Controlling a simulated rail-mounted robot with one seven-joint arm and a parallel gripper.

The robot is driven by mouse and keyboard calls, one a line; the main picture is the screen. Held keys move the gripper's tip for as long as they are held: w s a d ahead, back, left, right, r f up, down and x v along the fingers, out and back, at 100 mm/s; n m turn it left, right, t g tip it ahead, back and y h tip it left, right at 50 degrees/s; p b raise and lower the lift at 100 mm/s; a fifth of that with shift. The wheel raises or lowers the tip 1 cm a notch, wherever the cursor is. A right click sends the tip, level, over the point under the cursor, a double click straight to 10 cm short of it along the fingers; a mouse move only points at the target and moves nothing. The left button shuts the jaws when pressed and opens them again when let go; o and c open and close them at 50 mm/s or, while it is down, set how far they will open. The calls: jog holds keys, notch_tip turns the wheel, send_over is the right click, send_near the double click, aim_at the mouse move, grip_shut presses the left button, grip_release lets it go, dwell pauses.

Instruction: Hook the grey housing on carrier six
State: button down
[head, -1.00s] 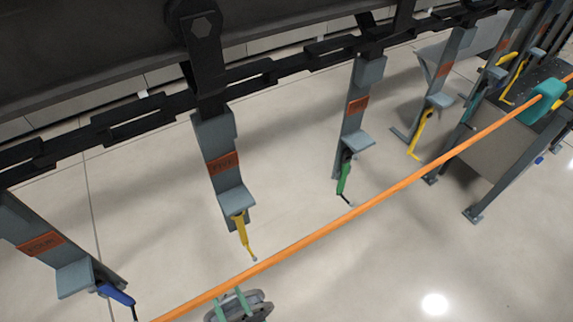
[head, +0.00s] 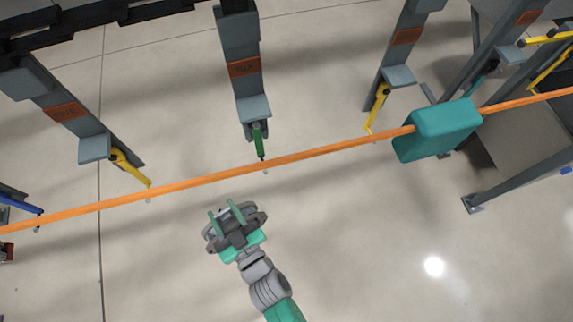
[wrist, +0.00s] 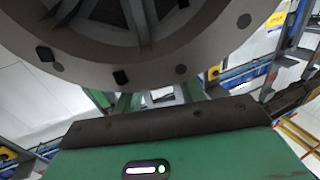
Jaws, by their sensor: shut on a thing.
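Carrier six (head: 243,68) hangs left of centre in the head view, a grey plate with an orange label reading SIX. A green hook (head: 258,140) points down from its lower end, its tip close to the orange bar in the picture. The round grey housing (head: 259,217) is in my gripper (head: 226,216), below and slightly left of that hook in the picture, apart from it. My gripper's green fingers are shut on the housing. In the wrist view the housing (wrist: 150,72) fills the top, with dark bolts on its rim. The exact grip contact is hidden.
An orange bar (head: 200,182) crosses the head view, with a teal block (head: 438,130) on it at right. Carrier five (head: 62,112) with a yellow hook (head: 128,167) hangs at left. Another yellow-hooked carrier (head: 400,45) hangs at right. A grey-legged stand is at far right.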

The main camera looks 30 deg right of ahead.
aim_at(264, 167)
jog(key=s+d+f+m+g+h+b, duration=0.1)
jog(key=d+h+b, duration=0.1)
jog(key=d, duration=0.4)
jog(key=s+d+f+m+g+h+b, duration=0.1)
jog(key=s+d+m+g+h+b, duration=0.1)
jog(key=d, duration=0.4)
jog(key=shift+s+f+m+h+b, duration=0.15)
jog(key=shift+f+m+h+b, duration=0.2)
jog(key=shift+b, duration=0.25)
jog(key=shift+r+x, duration=0.2)
jog(key=shift+x, duration=1.55)
jog(key=shift+r+x, duration=0.25)
jog(key=shift+x, duration=1.5)
jog(key=shift+r+x, duration=0.2)
jog(key=shift+x, duration=1.6)
jog(key=shift+w+d+f+b, duration=0.3)
jog(key=shift+w+f+b, duration=0.25)
jog(key=shift+w+f, duration=0.15)
